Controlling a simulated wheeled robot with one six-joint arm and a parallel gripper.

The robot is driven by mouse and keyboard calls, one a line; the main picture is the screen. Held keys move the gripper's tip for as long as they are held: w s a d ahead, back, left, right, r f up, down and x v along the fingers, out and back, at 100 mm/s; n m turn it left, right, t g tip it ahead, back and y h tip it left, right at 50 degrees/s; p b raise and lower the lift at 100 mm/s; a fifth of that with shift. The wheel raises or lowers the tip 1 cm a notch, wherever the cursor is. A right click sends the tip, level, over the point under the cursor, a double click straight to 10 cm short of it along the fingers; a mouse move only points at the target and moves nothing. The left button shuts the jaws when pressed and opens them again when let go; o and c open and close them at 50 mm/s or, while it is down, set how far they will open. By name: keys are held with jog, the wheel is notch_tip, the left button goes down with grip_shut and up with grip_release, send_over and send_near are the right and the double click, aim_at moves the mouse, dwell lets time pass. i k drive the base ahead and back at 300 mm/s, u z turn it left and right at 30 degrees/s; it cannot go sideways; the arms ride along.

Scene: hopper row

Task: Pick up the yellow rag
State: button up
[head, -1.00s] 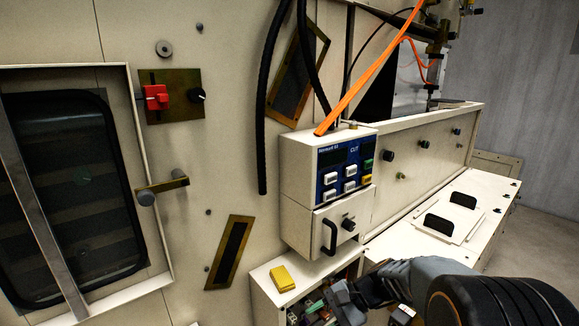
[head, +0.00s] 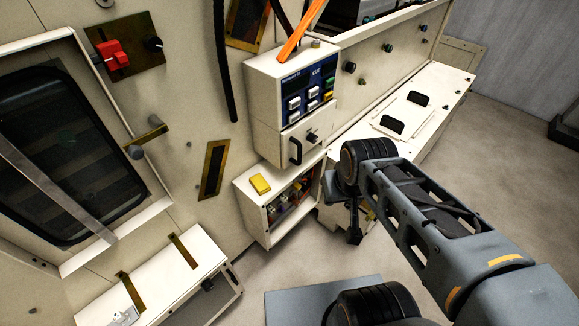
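The yellow rag (head: 260,184) lies as a small folded block on top of a low white cabinet (head: 245,198), below the control box. My gripper (head: 354,236) hangs pointing down, to the right of the cabinet and apart from the rag. It is small and dark in the head view, and its fingers are not clear enough to tell open from shut. Nothing is seen held in it.
The cabinet's open front (head: 290,205) shows several small parts inside. The control box (head: 293,100) with a drawer handle stands just above and behind the rag. A white bench (head: 165,275) is lower left. A grey floor plate (head: 325,300) lies in front.

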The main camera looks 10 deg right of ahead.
aim_at(259, 183)
jog(key=z, duration=0.1)
jog(key=k, duration=1)
jog(key=u, duration=1.05)
jog(key=i, duration=1)
